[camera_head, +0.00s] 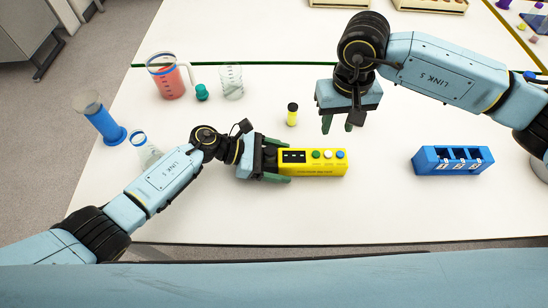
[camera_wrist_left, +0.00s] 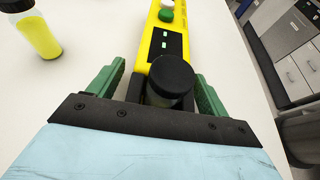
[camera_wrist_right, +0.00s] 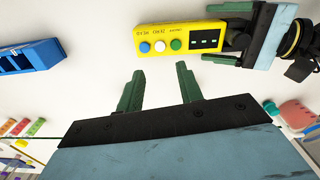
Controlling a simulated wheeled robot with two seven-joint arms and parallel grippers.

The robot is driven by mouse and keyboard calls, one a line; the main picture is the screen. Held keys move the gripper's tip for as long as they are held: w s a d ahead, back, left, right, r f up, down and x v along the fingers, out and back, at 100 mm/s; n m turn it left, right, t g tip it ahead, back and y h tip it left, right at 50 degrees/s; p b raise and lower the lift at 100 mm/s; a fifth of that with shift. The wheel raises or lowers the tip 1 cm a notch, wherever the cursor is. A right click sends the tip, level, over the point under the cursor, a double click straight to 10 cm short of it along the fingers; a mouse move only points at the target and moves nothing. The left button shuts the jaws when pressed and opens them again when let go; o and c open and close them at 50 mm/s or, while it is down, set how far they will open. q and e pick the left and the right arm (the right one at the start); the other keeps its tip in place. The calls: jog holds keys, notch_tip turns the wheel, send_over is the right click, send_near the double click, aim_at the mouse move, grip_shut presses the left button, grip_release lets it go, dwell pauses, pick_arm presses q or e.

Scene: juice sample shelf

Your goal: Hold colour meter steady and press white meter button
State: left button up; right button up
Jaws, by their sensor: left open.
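The yellow colour meter (camera_head: 312,171) lies on the white table with a dark display and green, white and blue buttons on top. The white meter button (camera_head: 328,154) is the middle one; it also shows in the right wrist view (camera_wrist_right: 160,47). My left gripper (camera_head: 283,161) is open, its green fingers on either side of the meter's left end. In the left wrist view a black round cap (camera_wrist_left: 172,76) stands at that end between the fingers. My right gripper (camera_head: 338,125) is open and empty, above the table behind the meter, apart from the button.
A black-capped yellow vial (camera_head: 292,116) stands behind the meter. A blue rack (camera_head: 427,161) with slots is at the right. A beaker of red liquid (camera_head: 168,82), a teal-capped bottle (camera_head: 201,93), an empty beaker (camera_head: 232,82) and a blue-based cylinder (camera_head: 104,122) stand at the left.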

pick_arm(q)
jog(key=c, duration=1.3)
pick_arm(e)
jog(key=shift+c, duration=0.3)
grip_shut()
dwell(0.5)
